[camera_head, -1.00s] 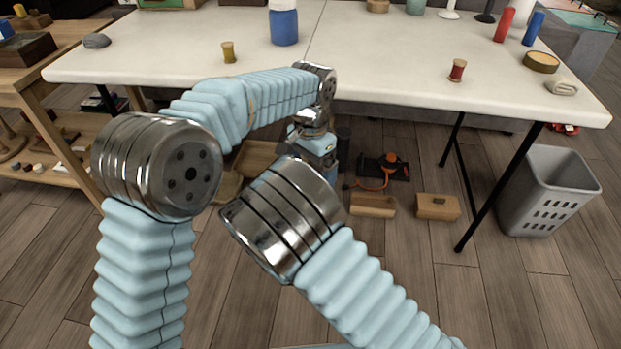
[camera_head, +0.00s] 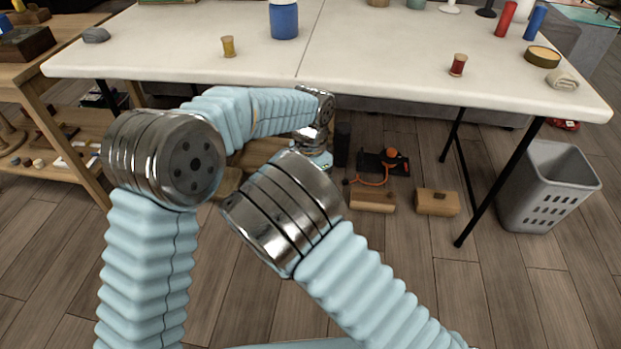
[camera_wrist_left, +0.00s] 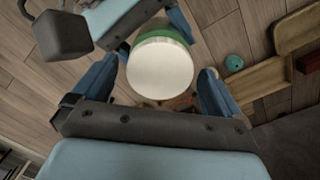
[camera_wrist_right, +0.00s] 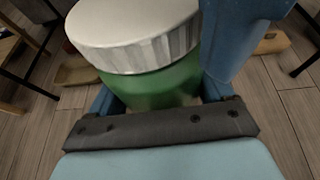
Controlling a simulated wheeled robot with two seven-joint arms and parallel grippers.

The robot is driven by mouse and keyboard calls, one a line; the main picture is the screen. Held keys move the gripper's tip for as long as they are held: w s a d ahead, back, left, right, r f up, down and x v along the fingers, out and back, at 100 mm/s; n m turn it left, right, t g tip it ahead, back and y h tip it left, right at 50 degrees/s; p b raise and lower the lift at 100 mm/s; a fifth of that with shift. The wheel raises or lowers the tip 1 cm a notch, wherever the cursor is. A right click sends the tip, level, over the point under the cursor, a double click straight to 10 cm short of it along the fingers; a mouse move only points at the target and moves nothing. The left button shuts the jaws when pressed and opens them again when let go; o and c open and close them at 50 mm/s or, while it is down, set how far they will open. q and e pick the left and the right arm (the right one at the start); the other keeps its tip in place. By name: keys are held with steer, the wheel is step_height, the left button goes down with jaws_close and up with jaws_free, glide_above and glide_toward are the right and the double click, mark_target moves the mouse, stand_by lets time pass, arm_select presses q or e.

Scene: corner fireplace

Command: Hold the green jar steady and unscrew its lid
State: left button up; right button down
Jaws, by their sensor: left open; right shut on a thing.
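The green jar (camera_wrist_right: 165,85) has a wide white lid with a ribbed rim (camera_wrist_right: 140,45). My right gripper (camera_wrist_right: 170,95) is shut on the jar's green body, below the lid. In the left wrist view the lid (camera_wrist_left: 160,70) shows from above, with a strip of green jar (camera_wrist_left: 165,33) behind it. My left gripper (camera_wrist_left: 160,88) is open, with one finger on each side of the lid. Gaps show beside the lid, and contact is not clear. The lid sits on the jar. The head view shows neither the jar nor the gripper fingers, which are hidden behind my arms.
A white table (camera_head: 370,60) stands ahead, with a blue jar (camera_head: 284,20) and spools on it. Wooden blocks (camera_head: 437,202) and a dark tool with an orange cord lie on the floor below. A grey basket (camera_head: 548,185) stands at right, a wooden shelf (camera_head: 60,100) at left.

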arm_select(q)
steer(key=c, duration=1.1)
steer(key=shift+n, duration=1.2)
steer(key=shift+r, duration=0.15)
steer(key=shift+r, duration=1)
steer(key=shift+r, duration=0.1)
